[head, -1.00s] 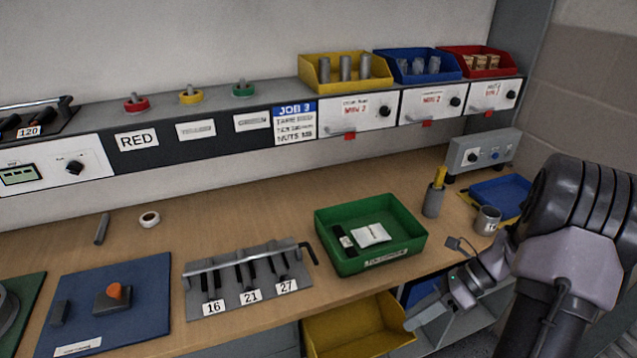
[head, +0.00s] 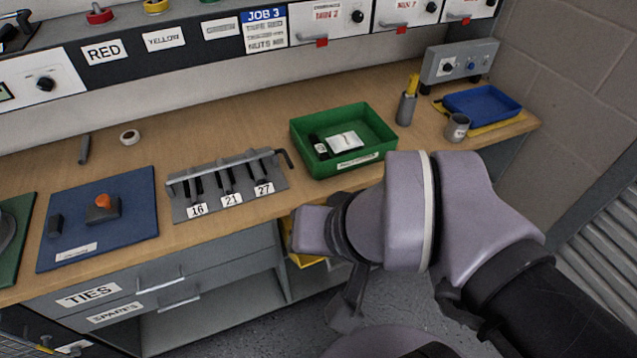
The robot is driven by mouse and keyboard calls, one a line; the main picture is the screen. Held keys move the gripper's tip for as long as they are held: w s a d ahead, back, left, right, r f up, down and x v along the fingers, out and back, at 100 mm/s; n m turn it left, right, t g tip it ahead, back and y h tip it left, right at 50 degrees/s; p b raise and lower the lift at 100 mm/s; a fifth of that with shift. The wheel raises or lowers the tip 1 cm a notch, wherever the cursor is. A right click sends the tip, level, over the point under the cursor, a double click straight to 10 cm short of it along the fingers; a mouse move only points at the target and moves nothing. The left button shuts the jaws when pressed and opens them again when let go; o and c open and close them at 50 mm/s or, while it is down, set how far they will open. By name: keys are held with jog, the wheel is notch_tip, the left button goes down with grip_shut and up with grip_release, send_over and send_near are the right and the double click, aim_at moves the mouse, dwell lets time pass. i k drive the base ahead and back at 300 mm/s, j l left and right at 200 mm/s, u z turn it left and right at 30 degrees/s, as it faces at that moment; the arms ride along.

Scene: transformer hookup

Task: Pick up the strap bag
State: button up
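I cannot make out a bag that is plainly the strap bag. A small white packet (head: 345,141) lies in the green tray (head: 346,168) on the bench, beside a dark item with a white label (head: 320,148); whether the packet is the strap bag I cannot tell. My gripper (head: 345,312) is low in front of the bench, below the worktop edge, apart from the tray. My own arm hides most of it, so its opening and anything in it do not show.
A yellow bin (head: 305,260) under the bench is mostly hidden behind my arm. Drawers marked TIES (head: 88,295) and SPARES (head: 115,312) are shut at left. A rack (head: 228,190) of hex keys, a blue mat (head: 135,195) and a grey cup (head: 457,128) occupy the bench.

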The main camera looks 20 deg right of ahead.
aim_at(348, 141)
jog(key=k+l, duration=0.15)
jog(key=k, duration=0.3)
jog(key=k+l, duration=0.2)
jog(key=k, duration=0.25)
jog(key=k+l, duration=0.15)
jog(key=k, duration=0.3)
jog(key=k+l, duration=0.2)
jog(key=k, duration=0.25)
jog(key=i+j+z, duration=0.35)
jog(key=i, duration=0.3)
jog(key=i+j+z, duration=0.35)
jog(key=i, duration=0.25)
jog(key=i+j+z, duration=0.4)
jog(key=j, duration=0.35)
jog(key=i+j+z, duration=0.35)
jog(key=i+j, duration=0.15)
jog(key=j, duration=0.3)
